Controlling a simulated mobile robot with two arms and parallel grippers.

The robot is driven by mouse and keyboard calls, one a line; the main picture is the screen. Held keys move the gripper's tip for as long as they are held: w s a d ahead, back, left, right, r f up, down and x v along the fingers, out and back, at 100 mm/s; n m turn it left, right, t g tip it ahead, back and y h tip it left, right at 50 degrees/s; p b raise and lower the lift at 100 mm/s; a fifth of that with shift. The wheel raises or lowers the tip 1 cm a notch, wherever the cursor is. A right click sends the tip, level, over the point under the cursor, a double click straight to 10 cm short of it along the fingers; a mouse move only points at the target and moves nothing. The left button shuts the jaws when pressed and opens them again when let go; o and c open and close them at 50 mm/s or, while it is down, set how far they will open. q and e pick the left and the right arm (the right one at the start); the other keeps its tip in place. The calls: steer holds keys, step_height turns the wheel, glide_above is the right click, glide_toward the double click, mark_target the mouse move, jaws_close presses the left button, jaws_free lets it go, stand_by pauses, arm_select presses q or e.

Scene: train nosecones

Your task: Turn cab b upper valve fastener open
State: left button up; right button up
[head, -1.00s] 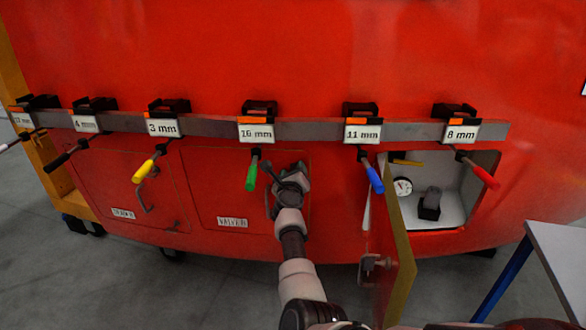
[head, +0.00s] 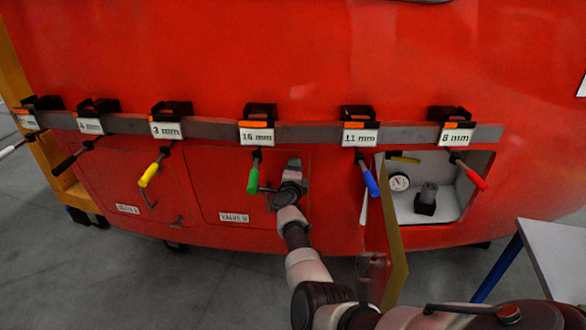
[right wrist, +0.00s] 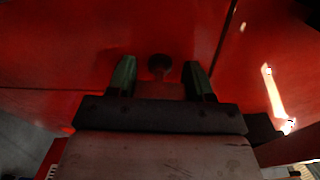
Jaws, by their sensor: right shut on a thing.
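The closed red panel labelled VALVE.B (head: 225,190) is left of the open compartment. My right gripper (head: 286,180) is at its upper right part, and my forearm covers the panel's right edge. In the right wrist view, the two greenish fingers (right wrist: 160,76) stand on either side of a small dark round fastener (right wrist: 159,64) on the red surface. The gripper is shut on this fastener. The fastener's turn angle is too dark to tell. My left gripper is not in view.
A grey rail (head: 300,133) with several hanging coloured-handle tools runs above the panel. The green handle (head: 253,178) hangs close to the left of my gripper. An open door (head: 393,250) juts out right of my arm. A table (head: 555,255) stands at right.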

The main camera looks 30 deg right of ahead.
steer(key=shift+n, duration=0.6)
steer(key=shift+p, duration=0.3)
steer(key=o, duration=0.9)
steer(key=shift+o, duration=0.2)
steer(key=shift+s+a+r+p, duration=0.1)
steer(key=shift+s+a+p, duration=0.15)
steer(key=shift+p, duration=0.2)
steer(key=p+v, duration=0.6)
steer(key=v, duration=0.4)
